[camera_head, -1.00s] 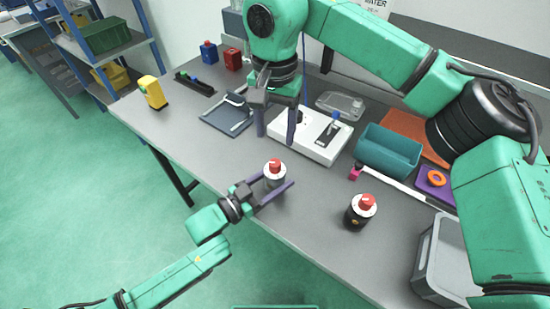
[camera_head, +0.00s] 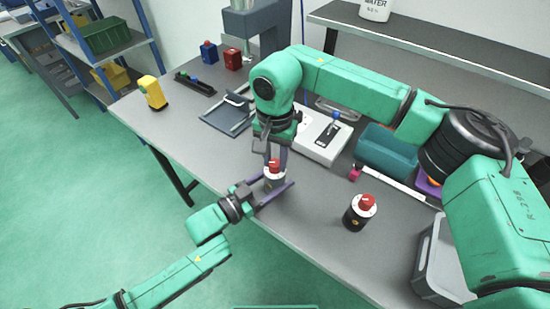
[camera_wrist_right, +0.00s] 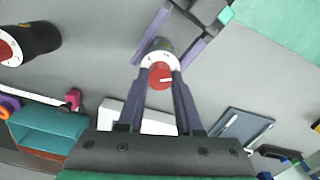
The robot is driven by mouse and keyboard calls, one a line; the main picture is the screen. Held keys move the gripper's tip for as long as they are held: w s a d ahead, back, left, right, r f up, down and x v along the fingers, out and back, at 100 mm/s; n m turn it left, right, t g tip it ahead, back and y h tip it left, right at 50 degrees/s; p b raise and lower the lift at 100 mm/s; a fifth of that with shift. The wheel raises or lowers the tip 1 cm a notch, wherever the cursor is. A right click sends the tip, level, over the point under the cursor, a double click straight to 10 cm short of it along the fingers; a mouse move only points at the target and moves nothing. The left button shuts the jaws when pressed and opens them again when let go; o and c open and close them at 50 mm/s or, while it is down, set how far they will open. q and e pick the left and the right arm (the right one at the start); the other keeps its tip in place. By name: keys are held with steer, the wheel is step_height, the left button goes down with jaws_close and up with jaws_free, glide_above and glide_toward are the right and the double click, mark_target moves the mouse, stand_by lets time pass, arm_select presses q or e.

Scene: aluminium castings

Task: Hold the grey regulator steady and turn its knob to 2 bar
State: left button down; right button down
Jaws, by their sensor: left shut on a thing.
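The grey regulator (camera_head: 274,184) stands upright near the table's front edge, with a white dial face and a red knob (camera_head: 274,166) on top. My left gripper (camera_head: 274,190) is shut on its body from the front left. My right gripper (camera_head: 276,160) points down over the regulator. In the right wrist view, the right fingers (camera_wrist_right: 160,78) stand on either side of the red knob (camera_wrist_right: 160,74), with a narrow gap seeming to show. A white pointer line shows on the knob; the dial figures are too small to read.
A black regulator (camera_head: 354,216) with a red knob stands to the right. Behind are a white box with a lever (camera_head: 318,147), a teal bin (camera_head: 384,152) and a blue-grey tray (camera_head: 222,120). A grey crate (camera_head: 428,262) is at right. The table's front left is clear.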

steer(key=shift+m, duration=0.4)
steer(key=m, duration=1.1)
steer(key=shift+m, duration=0.4)
steer(key=m, duration=1.1)
steer(key=c, duration=0.6)
jaws_free()
steer(key=shift+o, duration=0.2)
